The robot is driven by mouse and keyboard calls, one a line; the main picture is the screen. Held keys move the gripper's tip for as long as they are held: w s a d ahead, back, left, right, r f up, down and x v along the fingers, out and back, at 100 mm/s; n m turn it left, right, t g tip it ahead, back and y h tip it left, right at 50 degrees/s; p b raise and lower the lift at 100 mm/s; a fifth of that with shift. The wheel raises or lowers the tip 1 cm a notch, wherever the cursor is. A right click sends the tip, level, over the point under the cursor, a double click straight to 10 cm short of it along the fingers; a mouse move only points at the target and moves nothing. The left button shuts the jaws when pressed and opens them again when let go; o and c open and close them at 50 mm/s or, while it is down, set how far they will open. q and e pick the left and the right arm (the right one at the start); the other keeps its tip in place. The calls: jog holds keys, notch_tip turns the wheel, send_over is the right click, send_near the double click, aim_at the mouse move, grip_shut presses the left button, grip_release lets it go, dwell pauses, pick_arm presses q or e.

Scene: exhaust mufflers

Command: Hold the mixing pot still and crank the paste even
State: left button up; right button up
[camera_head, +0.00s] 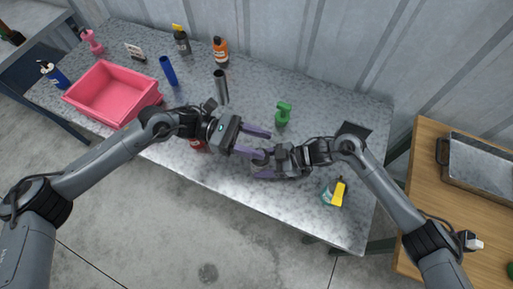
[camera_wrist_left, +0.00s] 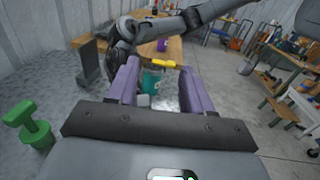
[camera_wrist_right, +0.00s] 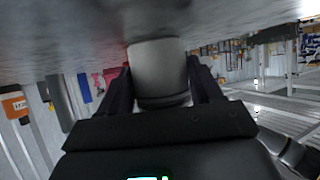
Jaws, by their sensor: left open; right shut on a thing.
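A grey cylindrical thing, which I take for the mixing pot, shows between my right gripper's fingers in the right wrist view (camera_wrist_right: 158,72). My right gripper (camera_head: 262,166) is shut on it near the table's front edge. In the head view the pot is mostly hidden by the grippers, and its paste is not visible. My left gripper (camera_head: 270,143) is open, just behind and above the right one.
A green pump-like object (camera_head: 283,115) stands behind the grippers. A yellow-topped teal bottle (camera_head: 334,192) is at front right. Grey (camera_head: 221,86) and blue (camera_head: 168,70) cylinders stand farther back. Pink trays (camera_head: 112,92) lie left. A red object (camera_head: 198,147) is partly hidden under my left arm.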

pick_arm(q)
jog(key=shift+r, duration=1.7)
jog(key=shift+c, duration=0.3)
jog(key=a+f+n+t, duration=0.4)
jog(key=a+f+t, duration=0.2)
jog(key=a+f, duration=0.55)
jog(key=shift+h, duration=0.3)
jog(key=d, duration=0.3)
jog(key=d+r, duration=0.1)
jog(key=d, duration=0.5)
jog(key=shift+w+d+r, duration=0.15)
jog(key=shift+w+d, duration=0.1)
jog(key=shift+d, duration=0.15)
grip_shut()
jog(key=shift+w+g, duration=0.1)
jog(key=shift+g, duration=0.2)
